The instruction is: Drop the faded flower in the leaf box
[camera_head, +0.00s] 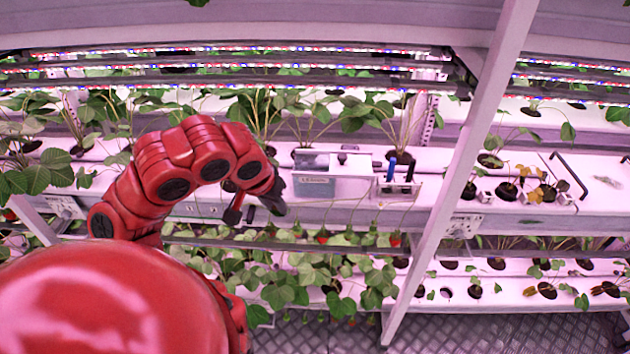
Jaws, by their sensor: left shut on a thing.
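My left gripper (256,208) reaches in from the left on a red arm and points down at the front edge of the white shelf. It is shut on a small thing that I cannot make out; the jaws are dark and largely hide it. I cannot pick out a faded flower for sure. A small pale box with a grey-blue front (313,187) stands on the shelf just right of the gripper, apart from it. It seems to be the leaf box, but its label is too small to read. My right gripper is not in view.
A small holder with a blue pen-like tool (391,168) and a dark one stands right of the box. A slanted white post (455,185) crosses the rack further right. Potted plants fill the shelf behind and the lower shelf (480,270). Light strips run above.

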